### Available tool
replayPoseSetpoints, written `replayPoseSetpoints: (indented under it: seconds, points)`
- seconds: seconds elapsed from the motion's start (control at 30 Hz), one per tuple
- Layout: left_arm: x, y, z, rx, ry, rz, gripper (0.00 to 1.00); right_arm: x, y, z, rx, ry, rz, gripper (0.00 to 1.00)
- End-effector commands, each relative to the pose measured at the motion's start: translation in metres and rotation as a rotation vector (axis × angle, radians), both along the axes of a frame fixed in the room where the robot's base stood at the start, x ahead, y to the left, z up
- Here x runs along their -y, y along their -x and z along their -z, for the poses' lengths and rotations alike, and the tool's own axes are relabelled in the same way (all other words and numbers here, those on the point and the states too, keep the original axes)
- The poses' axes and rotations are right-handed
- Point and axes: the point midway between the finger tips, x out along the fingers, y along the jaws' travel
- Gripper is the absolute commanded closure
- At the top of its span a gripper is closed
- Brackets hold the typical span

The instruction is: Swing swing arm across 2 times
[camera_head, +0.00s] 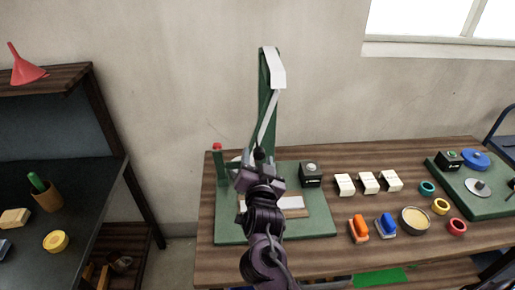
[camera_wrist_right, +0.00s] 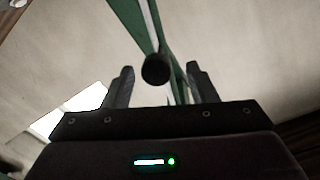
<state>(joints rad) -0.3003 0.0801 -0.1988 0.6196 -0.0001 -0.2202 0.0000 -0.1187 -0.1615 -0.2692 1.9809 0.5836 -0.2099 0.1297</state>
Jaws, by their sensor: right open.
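A green stand with a tall post (camera_head: 264,97) rises from a green base board (camera_head: 318,213) on the wooden table. A thin grey swing arm (camera_head: 268,120) slants down from the post's top and ends in a dark round knob (camera_head: 259,153). My right gripper (camera_head: 258,166) is at this lower end and hides part of the base. In the right wrist view, my right gripper (camera_wrist_right: 160,72) is open, with the black knob (camera_wrist_right: 156,69) between its fingertips and gaps on both sides. My left gripper is not in view.
A short green post with a red top (camera_head: 217,148) stands left of my gripper. A black box (camera_head: 311,177), white blocks (camera_head: 368,182), an orange clip (camera_head: 358,229) and a tin (camera_head: 414,220) lie to the right. A dark workbench (camera_head: 90,200) stands at left.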

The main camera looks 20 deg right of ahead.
Motion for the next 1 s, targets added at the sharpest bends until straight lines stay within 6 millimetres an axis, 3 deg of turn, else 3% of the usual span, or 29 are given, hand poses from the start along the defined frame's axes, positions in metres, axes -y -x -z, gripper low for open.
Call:
replayPoseSetpoints:
  seconds: [0.1, 0.3, 0.83, 1.0]
  points:
    - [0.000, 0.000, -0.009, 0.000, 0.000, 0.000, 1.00, -0.006, 0.018, -0.002, -0.003, 0.000, -0.001, 0.48]
    - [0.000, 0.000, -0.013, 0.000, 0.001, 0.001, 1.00, -0.011, 0.033, -0.002, 0.000, 0.001, -0.001, 0.48]
    - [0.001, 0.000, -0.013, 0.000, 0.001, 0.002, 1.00, -0.012, 0.035, 0.000, -0.008, 0.002, -0.007, 0.48]
    - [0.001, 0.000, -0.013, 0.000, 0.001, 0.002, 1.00, -0.017, 0.044, 0.023, -0.152, 0.010, -0.113, 0.48]
